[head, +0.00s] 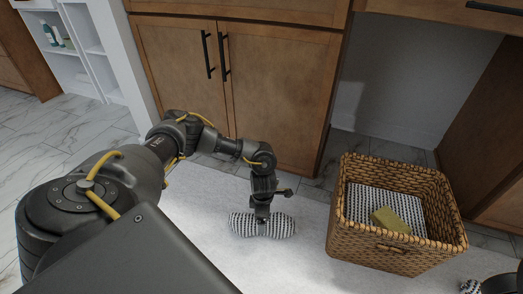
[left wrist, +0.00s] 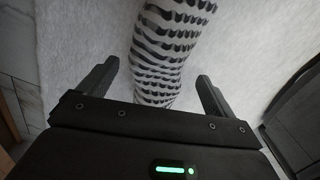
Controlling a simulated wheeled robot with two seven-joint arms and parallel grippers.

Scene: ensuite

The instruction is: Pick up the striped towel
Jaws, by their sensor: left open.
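The striped towel (head: 243,225) is a black-and-white roll lying on the pale rug. My left gripper (head: 262,214) points down over its middle and hides part of it. In the left wrist view the towel (left wrist: 172,50) lies lengthwise between the two spread fingers of my left gripper (left wrist: 155,80). The gripper is open, with a gap showing on both sides of the towel. A second small striped piece (head: 470,286) shows at the bottom right edge of the head view, beside a dark cut-off shape that I cannot identify.
A wicker basket (head: 395,256) stands to the right of the towel, holding a striped cloth (head: 372,203) and a yellowish block (head: 390,220). A wooden cabinet (head: 180,65) is behind. White shelves (head: 88,38) stand at back left. The rug (head: 295,270) is clear in front of the towel.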

